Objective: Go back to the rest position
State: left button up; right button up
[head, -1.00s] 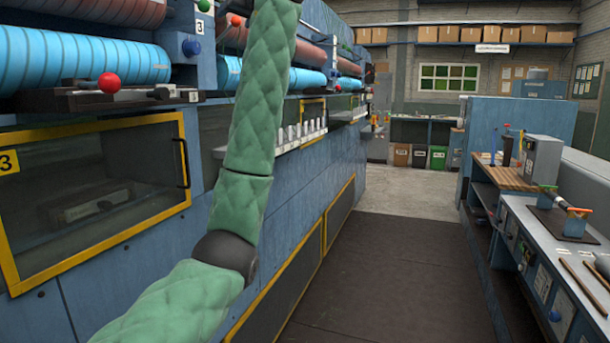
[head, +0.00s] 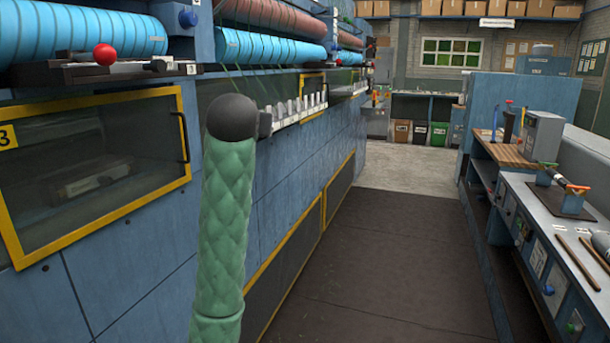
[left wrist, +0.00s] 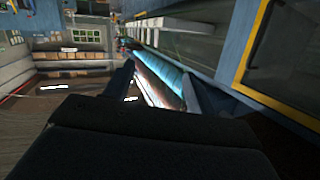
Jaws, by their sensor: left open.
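My left arm (head: 225,220), in green quilted padding, rises from the bottom of the head view to a dark rounded joint in front of the blue machine (head: 270,190). The left gripper is not clearly visible in that view. In the left wrist view the left gripper (left wrist: 161,84) shows two dark fingers set apart, with nothing held between them. Behind the gap are a blue roller and part of the machine, seen turned over. The right gripper is in neither view.
A yellow-framed window (head: 95,175) and a red knob (head: 105,54) are on the machine at left. A workbench (head: 565,240) with tools runs along the right. The dark floor mat (head: 390,260) between them is clear. Bins (head: 420,132) stand at the back.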

pick_arm(q)
jog(key=s+f+m+g+h, duration=0.15)
jog(key=s+f, duration=0.55)
jog(key=f, duration=0.7)
jog(key=s+f+g, duration=0.2)
jog(key=s+f, duration=0.4)
jog(key=f, duration=0.8)
jog(key=s+f+g+h, duration=0.15)
jog(key=s+f, duration=0.55)
jog(key=f, duration=0.7)
jog(key=s+a+f+g+y, duration=0.1)
jog(key=s+f+g, duration=0.7)
jog(key=s+f, duration=1.8)
jog(key=s, duration=0.4)
jog(key=shift+s+a+f, duration=0.35)
jog(key=shift+s+f, duration=0.05)
